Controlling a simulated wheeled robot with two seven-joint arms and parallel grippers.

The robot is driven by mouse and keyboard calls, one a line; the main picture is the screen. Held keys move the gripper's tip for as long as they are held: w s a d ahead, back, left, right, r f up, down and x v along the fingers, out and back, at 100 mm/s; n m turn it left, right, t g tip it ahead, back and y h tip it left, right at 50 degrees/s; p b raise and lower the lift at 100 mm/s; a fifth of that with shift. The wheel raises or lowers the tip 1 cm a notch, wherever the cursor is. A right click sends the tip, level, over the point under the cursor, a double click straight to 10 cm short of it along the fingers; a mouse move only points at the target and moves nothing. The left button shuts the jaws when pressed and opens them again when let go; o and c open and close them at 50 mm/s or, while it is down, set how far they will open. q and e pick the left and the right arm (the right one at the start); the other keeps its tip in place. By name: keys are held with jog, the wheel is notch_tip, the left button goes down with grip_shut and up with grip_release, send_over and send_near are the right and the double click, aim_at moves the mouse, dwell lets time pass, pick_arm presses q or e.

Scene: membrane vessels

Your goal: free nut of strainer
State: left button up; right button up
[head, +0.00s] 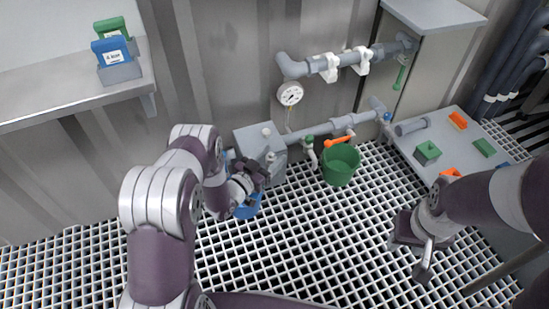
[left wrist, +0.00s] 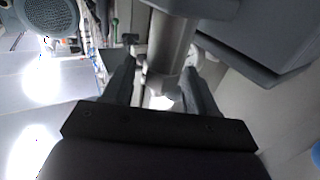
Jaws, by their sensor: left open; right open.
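My left gripper (head: 257,177) is at the grey box (head: 258,142) by the wall, its arm covering much of that spot. In the left wrist view its two dark fingers (left wrist: 160,92) stand apart, on either side of a grey metal cylinder (left wrist: 170,50). This may be part of the strainer. I cannot tell whether the fingers touch it. The strainer's nut cannot be made out clearly. My right gripper (head: 425,262) is open and empty above the floor grating at the right.
A green bucket (head: 341,167) stands below the lower pipe (head: 318,128), near an orange handle (head: 337,141). A gauge (head: 290,93) hangs on the wall. A grey table (head: 462,150) at right bears loose parts. Open grating (head: 310,235) lies between my arms.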

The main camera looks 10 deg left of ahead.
pick_arm(q)
jog(key=shift+x, duration=0.9)
jog(key=c, duration=1)
jog(key=shift+o, duration=0.2)
